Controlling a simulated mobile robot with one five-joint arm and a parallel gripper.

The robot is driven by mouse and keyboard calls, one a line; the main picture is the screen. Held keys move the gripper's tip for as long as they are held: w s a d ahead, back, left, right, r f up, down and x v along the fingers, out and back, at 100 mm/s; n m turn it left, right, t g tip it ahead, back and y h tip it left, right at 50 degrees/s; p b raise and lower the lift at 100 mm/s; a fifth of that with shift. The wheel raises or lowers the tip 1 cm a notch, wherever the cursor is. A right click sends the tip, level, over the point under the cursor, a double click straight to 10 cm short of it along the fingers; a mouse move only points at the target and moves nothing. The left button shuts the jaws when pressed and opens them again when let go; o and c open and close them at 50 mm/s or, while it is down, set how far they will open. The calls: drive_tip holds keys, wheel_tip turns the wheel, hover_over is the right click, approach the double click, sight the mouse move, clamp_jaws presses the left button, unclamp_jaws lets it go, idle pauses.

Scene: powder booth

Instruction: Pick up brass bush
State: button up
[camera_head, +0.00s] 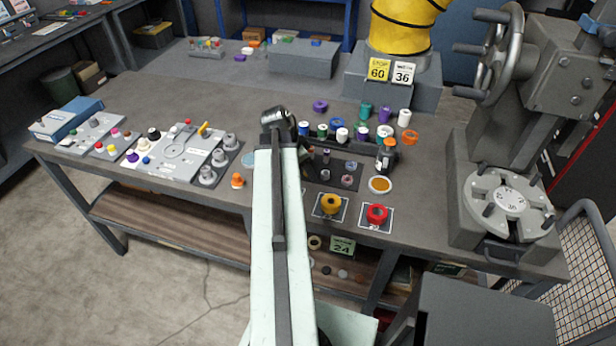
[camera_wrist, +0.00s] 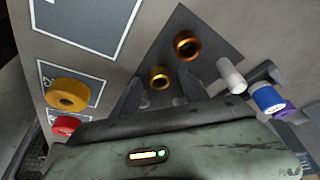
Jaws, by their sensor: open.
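A small gold-coloured ring, which looks like the brass bush (camera_wrist: 159,72), stands on a dark mat (camera_wrist: 207,22) in the wrist view. A darker copper-coloured bush (camera_wrist: 187,45) stands just above it in that view. My gripper (camera_wrist: 160,82) is open, with its dark fingers pointing towards the mat. The gold ring shows between the fingertips, and nothing is seen held. I cannot tell whether the fingers touch it. In the head view my pale arm covers part of the mat, and I cannot make out the fingertips there.
A yellow part (camera_head: 330,202) and a red part (camera_head: 376,213) sit on cards near the front edge. A white cylinder (camera_wrist: 231,75) and a blue one (camera_wrist: 267,98) stand close to the right finger. A grey press (camera_head: 505,190) stands at the right.

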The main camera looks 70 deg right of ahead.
drive_tip(key=shift+r, duration=0.1)
clamp_jaws()
drive_tip(key=shift+r, duration=0.1)
